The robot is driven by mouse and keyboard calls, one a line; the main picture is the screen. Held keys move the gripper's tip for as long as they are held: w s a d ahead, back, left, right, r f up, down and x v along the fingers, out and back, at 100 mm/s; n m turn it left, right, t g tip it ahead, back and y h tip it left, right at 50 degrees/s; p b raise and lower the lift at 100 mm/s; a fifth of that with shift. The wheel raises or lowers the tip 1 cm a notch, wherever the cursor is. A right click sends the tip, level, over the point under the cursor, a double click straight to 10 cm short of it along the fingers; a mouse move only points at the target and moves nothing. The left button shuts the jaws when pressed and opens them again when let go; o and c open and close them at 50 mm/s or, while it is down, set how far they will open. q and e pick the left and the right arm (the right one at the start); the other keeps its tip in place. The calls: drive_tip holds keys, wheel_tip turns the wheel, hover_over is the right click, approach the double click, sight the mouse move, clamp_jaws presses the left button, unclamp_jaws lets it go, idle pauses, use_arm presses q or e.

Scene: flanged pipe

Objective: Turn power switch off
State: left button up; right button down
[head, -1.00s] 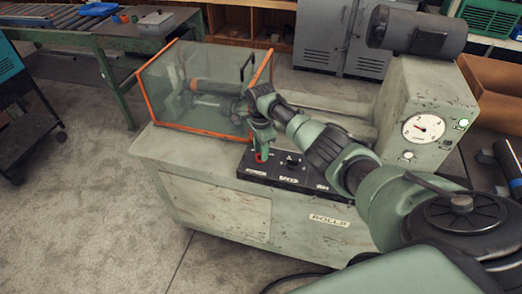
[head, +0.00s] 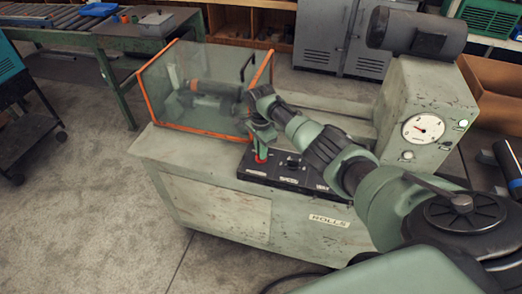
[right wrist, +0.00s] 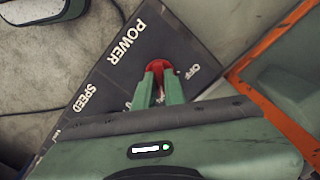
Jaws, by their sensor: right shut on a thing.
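The red power switch (head: 261,159) sits at the left end of the black control panel (head: 312,183) on the machine's front edge. My right gripper (head: 261,153) points down onto it and is shut on it. In the right wrist view, the two green fingers (right wrist: 158,82) hold the red switch (right wrist: 158,65) between them. The word POWER is printed left of it and OFF just right of it. The fingers cover part of the switch and other lettering, so I cannot tell its exact setting. My left gripper is not in view.
A clear guard with an orange frame (head: 147,88) stands over the rollers (head: 215,88), close behind my right gripper. A black speed switch (head: 292,162) sits right of the power switch. A dial gauge (head: 423,130) and a small lamp (head: 462,124) are on the right housing.

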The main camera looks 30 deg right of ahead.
drive_tip(key=n, duration=0.3)
drive_tip(key=shift+n+p, duration=0.3)
drive_tip(key=shift+p, duration=0.05)
drive_tip(key=n, duration=0.9)
drive_tip(key=shift+n, duration=1.9)
drive_tip(key=shift+r+n, duration=0.1)
drive_tip(key=shift+n, duration=0.2)
drive_tip(key=c, duration=1.5)
unclamp_jaws()
